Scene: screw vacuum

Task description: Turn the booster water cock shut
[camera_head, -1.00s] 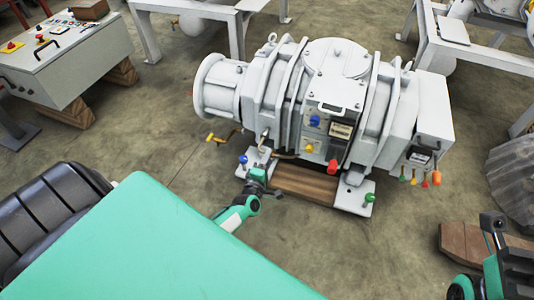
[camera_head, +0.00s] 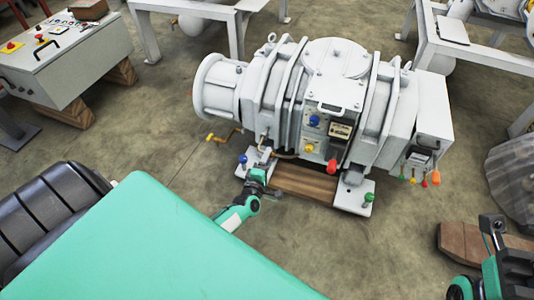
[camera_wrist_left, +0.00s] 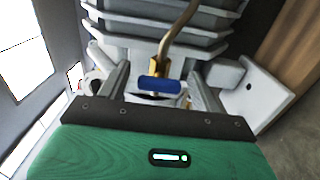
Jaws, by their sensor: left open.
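The cock is a short blue handle (camera_wrist_left: 160,84) on a brass fitting with a thin pipe rising from it, seen in the left wrist view. My left gripper (camera_wrist_left: 158,86) is open, with one finger on each side of the blue handle. Small gaps seem to show between the fingers and the handle; contact is not clear. In the head view my left gripper (camera_head: 268,178) is low at the front of the grey booster machine (camera_head: 340,90), and I cannot make out the blue handle there. Part of my right arm shows at the lower right, its fingers unclear.
A blue knob (camera_head: 243,159) and a green knob (camera_head: 369,198) stand on the machine's base plates. A wooden block (camera_head: 305,183) lies between them. A yellow crank (camera_head: 220,138) sticks out at left. A control desk (camera_head: 65,60) stands at upper left.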

